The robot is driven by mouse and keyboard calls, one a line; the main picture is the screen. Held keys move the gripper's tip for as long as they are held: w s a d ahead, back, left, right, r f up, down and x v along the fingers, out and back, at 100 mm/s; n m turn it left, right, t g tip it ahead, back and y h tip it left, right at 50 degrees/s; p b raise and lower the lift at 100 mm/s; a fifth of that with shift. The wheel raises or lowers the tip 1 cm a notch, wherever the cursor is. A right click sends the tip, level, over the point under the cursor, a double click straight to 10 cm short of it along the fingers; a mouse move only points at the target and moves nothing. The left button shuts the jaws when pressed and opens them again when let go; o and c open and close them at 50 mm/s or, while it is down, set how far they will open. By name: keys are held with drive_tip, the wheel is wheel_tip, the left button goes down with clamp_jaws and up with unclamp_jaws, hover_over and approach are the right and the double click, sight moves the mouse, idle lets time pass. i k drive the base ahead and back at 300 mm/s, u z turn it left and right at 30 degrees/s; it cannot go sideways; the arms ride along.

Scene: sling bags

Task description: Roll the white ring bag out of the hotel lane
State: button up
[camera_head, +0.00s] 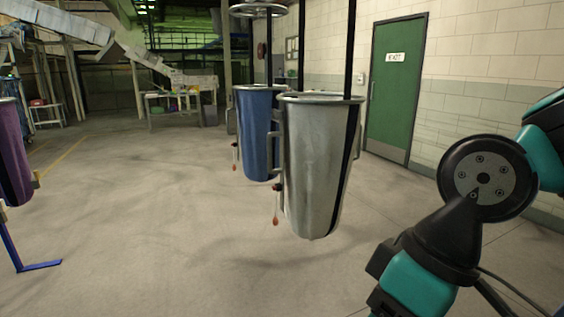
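A pale grey-white bag (315,165) with a light ring around its open top hangs from dark straps just right of the middle. It hangs upright with its bottom clear of the floor. A metal handle shows on its left side, and a small brown tag (275,221) dangles beside it. I take this to be the white ring bag. My gripper is out of the picture; only teal and black links of my arm show at the right, apart from the bag. Whatever the bag holds is hidden.
A blue bag (257,135) hangs close behind the pale one, partly hidden by it. A purple bag (14,155) hangs at the left edge. Open concrete floor (130,220) lies between them. A green exit door (396,90) and block wall stand at the right.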

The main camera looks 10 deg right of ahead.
sight(319, 133)
drive_tip(key=u, duration=0.65)
drive_tip(key=i, duration=1.05)
drive_tip(key=z, duration=0.2)
